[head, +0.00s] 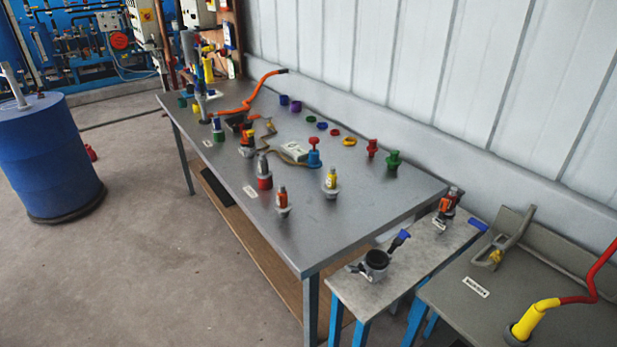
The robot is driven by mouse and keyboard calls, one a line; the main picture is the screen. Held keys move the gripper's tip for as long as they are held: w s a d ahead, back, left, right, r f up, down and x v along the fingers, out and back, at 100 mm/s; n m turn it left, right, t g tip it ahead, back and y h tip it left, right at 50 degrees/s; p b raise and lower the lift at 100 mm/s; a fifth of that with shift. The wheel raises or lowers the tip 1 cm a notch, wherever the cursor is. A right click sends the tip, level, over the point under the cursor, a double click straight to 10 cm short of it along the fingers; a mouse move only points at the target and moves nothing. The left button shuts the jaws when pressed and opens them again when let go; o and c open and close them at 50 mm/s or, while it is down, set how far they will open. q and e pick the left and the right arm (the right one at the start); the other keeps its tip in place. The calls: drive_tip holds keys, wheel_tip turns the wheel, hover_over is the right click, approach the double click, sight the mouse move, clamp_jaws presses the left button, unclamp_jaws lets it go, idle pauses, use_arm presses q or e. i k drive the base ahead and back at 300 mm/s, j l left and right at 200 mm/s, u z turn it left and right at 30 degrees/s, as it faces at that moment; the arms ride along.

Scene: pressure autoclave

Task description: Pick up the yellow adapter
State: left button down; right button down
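A yellow adapter-like fitting (331,181) with a grey top and grey flanged base stands upright on the metal table (345,225), near its middle. Another yellow piece (208,69) stands at the table's far left end. I cannot tell from the picture alone which of these is the yellow adapter. Neither of my grippers is in view.
An orange-and-grey fitting (282,202) and a red-and-grey fitting (264,173) stand left of the yellow one. A blue-and-red valve (314,155) is behind it. A lower bench (405,267) adjoins at right. A blue drum (48,160) stands left; the floor between is clear.

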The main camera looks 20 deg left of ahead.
sight(330, 188)
drive_tip(key=i+j+z, duration=0.15)
drive_tip(key=j+z, duration=0.25)
drive_tip(key=j, duration=0.7)
drive_tip(key=j+z, duration=0.35)
drive_tip(key=j, duration=0.8)
